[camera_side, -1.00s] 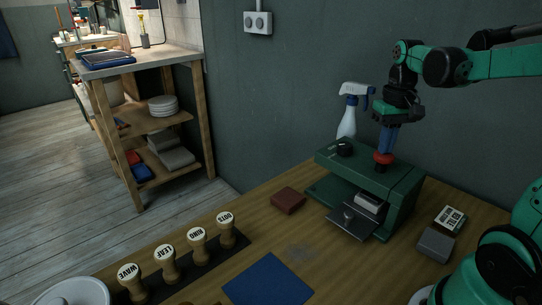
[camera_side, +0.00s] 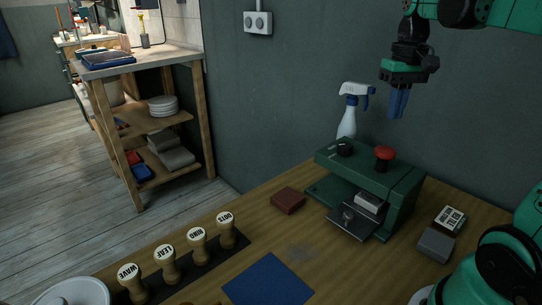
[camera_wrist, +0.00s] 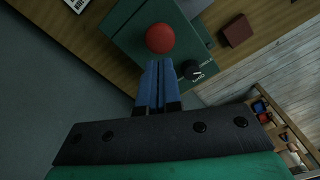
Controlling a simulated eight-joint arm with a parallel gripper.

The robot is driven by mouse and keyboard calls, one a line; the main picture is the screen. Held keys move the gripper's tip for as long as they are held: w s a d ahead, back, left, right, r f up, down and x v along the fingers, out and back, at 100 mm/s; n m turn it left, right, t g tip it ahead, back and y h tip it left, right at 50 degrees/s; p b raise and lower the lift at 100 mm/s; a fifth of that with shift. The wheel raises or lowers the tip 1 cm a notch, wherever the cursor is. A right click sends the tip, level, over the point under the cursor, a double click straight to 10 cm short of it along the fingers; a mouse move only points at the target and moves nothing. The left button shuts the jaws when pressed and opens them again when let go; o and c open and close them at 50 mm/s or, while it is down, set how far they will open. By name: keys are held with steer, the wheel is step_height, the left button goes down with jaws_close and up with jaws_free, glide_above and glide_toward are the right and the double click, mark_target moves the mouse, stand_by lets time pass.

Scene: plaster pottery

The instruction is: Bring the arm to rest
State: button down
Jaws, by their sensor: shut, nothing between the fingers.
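My gripper (camera_side: 398,104) is shut and empty. Its blue fingers point down and hang in the air above the green machine (camera_side: 398,180), clear of its red button (camera_side: 384,154). In the wrist view the shut fingers (camera_wrist: 158,66) lie side by side, with the red button (camera_wrist: 160,38) just beyond their tips. The arm reaches in from the top right of the side view; its upper part is cut off by the frame.
A spray bottle (camera_side: 349,112) stands behind the machine. A dark red block (camera_side: 288,201), a grey block (camera_side: 436,244) and a blue mat (camera_side: 268,281) lie on the wooden table. Several labelled stamps (camera_side: 196,242) stand in a row at front left. The air left of my gripper is clear.

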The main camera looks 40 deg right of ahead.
steer(key=shift+a, duration=0.1)
steer(key=w+a+f+n+t, duration=0.1)
steer(key=a+f+n+t, duration=0.2)
steer(key=a, duration=0.5)
steer(key=w+a+f+n+t, duration=0.1)
steer(key=a+f+n+t, duration=0.2)
steer(key=a, duration=0.6)
step_height(320, 180, down, 2)
steer(key=shift+f+t, duration=0.2)
steer(key=shift+t, duration=0.4)
steer(key=c, duration=1.5)
jaws_free()
steer(key=shift+w+d, duration=0.1)
